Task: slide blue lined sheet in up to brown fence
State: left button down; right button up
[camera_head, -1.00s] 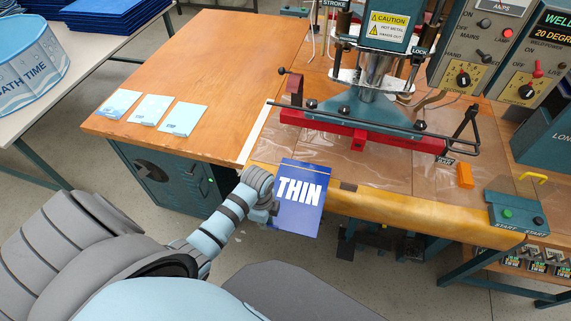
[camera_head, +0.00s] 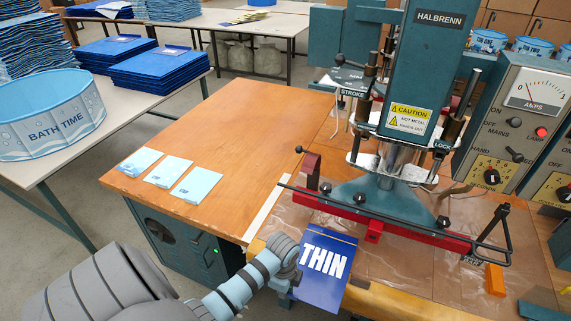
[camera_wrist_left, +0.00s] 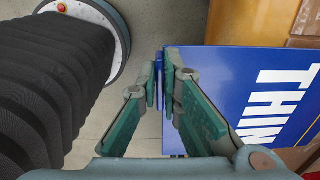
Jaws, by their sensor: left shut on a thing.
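The blue sheet (camera_head: 322,272) bears white "THIN" lettering and a thin pale brown line near its far edge. It lies over the front left part of the press bed, with its near part past the bench's front edge. My left gripper (camera_head: 292,276) is shut on the sheet's left edge. In the left wrist view, the gripper (camera_wrist_left: 163,75) pinches the sheet (camera_wrist_left: 235,85) between its green pads. The sheet's far edge is a little short of the red bar (camera_head: 385,225) under the press. I cannot tell which part is the brown fence. My right gripper is not in view.
The press column (camera_head: 425,70) and its teal base stand behind the red bar. An orange block (camera_head: 495,280) sits at the right. Three pale blue cards (camera_head: 168,172) lie on the wooden bench (camera_head: 225,130). A side table (camera_head: 60,160) holds a "BATH TIME" ring (camera_head: 50,120) and blue stacks.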

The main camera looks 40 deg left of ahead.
aim_at(321, 263)
pick_arm(q)
jog(key=w+a+b, duration=0.1)
jog(key=w+b, duration=0.1)
jog(key=w, duration=0.1)
jog(key=w+a+f+b, duration=0.1)
jog(key=w+b, duration=0.1)
jog(key=w, duration=0.1)
jog(key=w+a+b, duration=0.1)
jog(key=w+b, duration=0.1)
jog(key=w, duration=0.2)
jog(key=shift+w+a+f, duration=0.1)
jog(key=shift+a+f, duration=0.1)
jog(key=shift+f, duration=0.05)
jog(key=shift+w+a+f+b, duration=0.2)
jog(key=shift+w+f+b, duration=0.15)
jog(key=shift+w+b, duration=0.35)
jog(key=shift+r, duration=0.1)
jog(key=shift+f, duration=0.3)
jog(key=c, duration=1.7)
grip_release()
